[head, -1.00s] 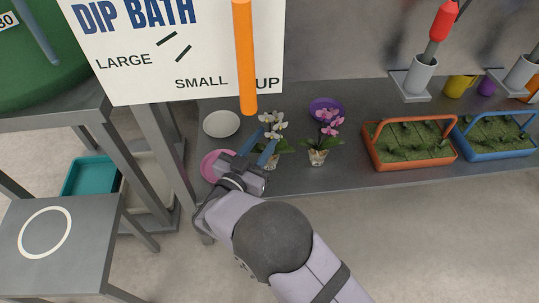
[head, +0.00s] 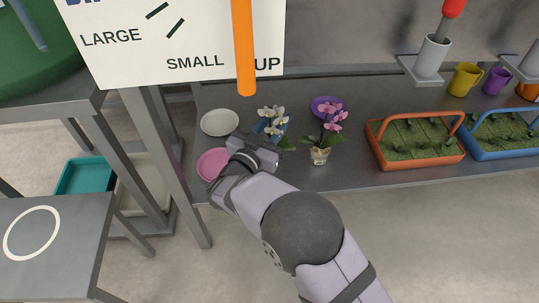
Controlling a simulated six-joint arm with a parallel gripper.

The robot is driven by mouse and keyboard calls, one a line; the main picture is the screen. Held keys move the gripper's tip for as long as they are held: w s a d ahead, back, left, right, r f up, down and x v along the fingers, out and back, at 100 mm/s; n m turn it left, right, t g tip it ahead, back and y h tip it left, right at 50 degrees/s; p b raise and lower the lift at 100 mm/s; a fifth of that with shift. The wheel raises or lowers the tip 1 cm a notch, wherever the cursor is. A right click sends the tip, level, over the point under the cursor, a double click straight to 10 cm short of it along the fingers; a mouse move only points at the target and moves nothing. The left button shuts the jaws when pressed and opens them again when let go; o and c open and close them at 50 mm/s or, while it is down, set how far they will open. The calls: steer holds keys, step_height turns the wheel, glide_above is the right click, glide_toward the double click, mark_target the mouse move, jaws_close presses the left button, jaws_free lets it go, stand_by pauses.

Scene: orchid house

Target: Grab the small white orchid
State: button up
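The small white orchid (head: 274,120) stands on the grey bench (head: 345,181), with white blooms and dark green leaves showing. My gripper (head: 268,130) is at the orchid, its blue fingers partly hidden behind the blooms and my wrist. The orchid's pot is hidden behind my gripper and wrist. I cannot tell whether the fingers are around the plant or beside it, or whether they are closed. A pink-flowered orchid (head: 331,123) in a clear pot stands just to the right, apart from my gripper.
A white saucer (head: 219,123) and a pink saucer (head: 212,164) lie left of the orchid. A purple saucer (head: 322,104) is behind the pink orchid. An orange bar (head: 243,45) hangs in front of the sign. An orange basket (head: 421,164) stands at right.

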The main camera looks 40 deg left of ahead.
steer(key=shift+c, duration=0.6)
jaws_close()
stand_by(0.8)
